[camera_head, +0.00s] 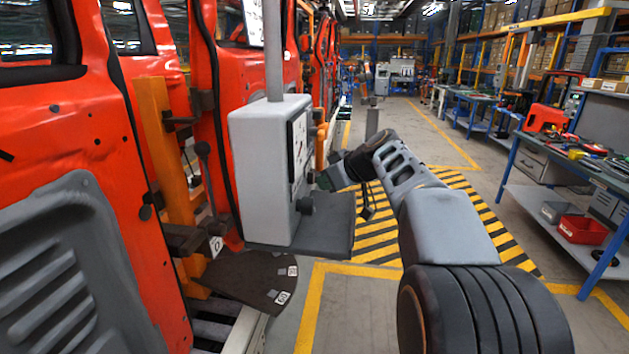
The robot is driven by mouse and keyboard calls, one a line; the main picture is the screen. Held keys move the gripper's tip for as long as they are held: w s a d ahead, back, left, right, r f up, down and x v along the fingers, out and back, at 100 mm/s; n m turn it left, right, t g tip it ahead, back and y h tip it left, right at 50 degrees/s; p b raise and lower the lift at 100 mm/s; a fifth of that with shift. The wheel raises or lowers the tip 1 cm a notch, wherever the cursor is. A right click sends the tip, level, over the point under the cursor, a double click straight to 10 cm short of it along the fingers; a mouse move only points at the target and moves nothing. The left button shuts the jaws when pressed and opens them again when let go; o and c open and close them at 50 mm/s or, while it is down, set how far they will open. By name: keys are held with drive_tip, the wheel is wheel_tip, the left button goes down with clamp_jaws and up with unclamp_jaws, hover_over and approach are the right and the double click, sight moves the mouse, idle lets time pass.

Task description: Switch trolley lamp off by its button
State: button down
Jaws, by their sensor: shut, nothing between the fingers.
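A light grey control box (262,170) with a grey post (273,50) rising from its top stands left of centre on a dark grey shelf (325,232). Its right-hand face carries a panel (298,150), seen at a steep angle, with dark marks. A dark round knob (306,205) sticks out low on that face. I cannot make out which part is the lamp's button, nor whether the lamp is lit. My gripper (322,181) is just right of the panel, pointing at it, shut and empty. Whether it touches the face I cannot tell.
Orange-red vehicle doors (110,130) line the left side, close to the box. A dark round plate (245,280) lies below it. A workbench (580,160) with tools and a red bin (583,229) stands at right.

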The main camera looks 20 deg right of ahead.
drive_tip(key=shift+d, duration=0.1)
drive_tip(key=shift+s+d+b, duration=0.3)
drive_tip(key=shift+s+d, duration=0.2)
drive_tip(key=shift+d, duration=0.35)
drive_tip(key=shift+s+d+b, duration=0.3)
drive_tip(key=shift+s+d, duration=0.2)
drive_tip(key=shift+d, duration=0.35)
drive_tip(key=shift+s+d+b, duration=0.3)
drive_tip(key=shift+s+d, duration=0.2)
drive_tip(key=shift+d, duration=0.35)
